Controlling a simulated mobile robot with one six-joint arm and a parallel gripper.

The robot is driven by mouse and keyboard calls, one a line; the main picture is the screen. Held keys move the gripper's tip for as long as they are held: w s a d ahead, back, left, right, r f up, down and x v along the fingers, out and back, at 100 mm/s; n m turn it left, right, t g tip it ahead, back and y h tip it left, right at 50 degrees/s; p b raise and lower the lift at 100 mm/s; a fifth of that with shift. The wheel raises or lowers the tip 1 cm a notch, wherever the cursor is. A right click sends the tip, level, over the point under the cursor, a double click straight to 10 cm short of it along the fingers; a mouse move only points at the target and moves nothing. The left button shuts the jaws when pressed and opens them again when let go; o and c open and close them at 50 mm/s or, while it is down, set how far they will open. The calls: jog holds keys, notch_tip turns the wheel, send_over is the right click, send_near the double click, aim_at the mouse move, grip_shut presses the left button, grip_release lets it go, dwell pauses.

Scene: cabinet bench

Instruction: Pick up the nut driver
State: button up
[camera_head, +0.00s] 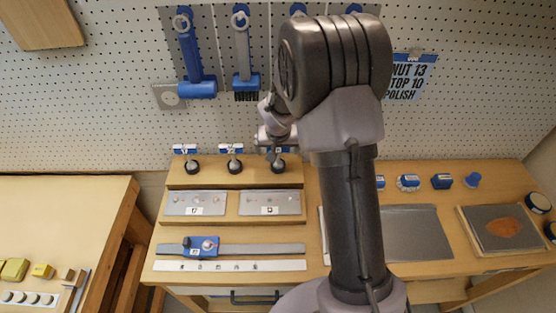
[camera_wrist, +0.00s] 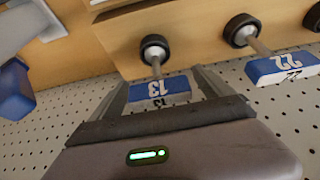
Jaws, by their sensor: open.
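Several nut drivers with black round ends, metal shafts and blue-and-white number tags stand in a row at the wooden rack. The one tagged 13 (camera_wrist: 155,87) is in the middle of the wrist view, its tag between the fingers of my gripper (camera_wrist: 166,84). The fingers are open on either side of it, and I cannot tell whether they touch it. In the head view my gripper (camera_head: 277,138) is at the right-hand driver of the row (camera_head: 279,165), partly covering it. The driver tagged 22 (camera_wrist: 252,40) is beside it; it also shows in the head view (camera_head: 235,164).
Blue-handled tools (camera_head: 190,55) hang on the pegboard (camera_head: 120,90) behind. A sign (camera_head: 408,80) reads NUT 13, TOP 10, POLISH. Metal plates (camera_head: 195,203) are on the rack's front step. A blue fixture (camera_head: 203,246) sits on a grey bar. My arm hides the bench's middle.

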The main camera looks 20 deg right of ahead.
jog(key=shift+c, duration=1.3)
jog(key=c, duration=1.4)
jog(key=shift+o, duration=0.2)
jog(key=shift+r, duration=0.1)
jog(key=shift+r, duration=0.1)
jog(key=shift+r, duration=0.3)
notch_tip(320, 180, up, 3)
jog(key=shift+f+p, duration=0.2)
jog(key=shift+p, duration=0.55)
jog(key=s+a+r+b, duration=0.1)
jog(key=s+a+b, duration=0.2)
jog(key=s+a, duration=0.7)
jog(key=shift+s+a+r+b, duration=0.3)
jog(key=shift+s+a+b, duration=0.1)
jog(key=shift+s, duration=0.5)
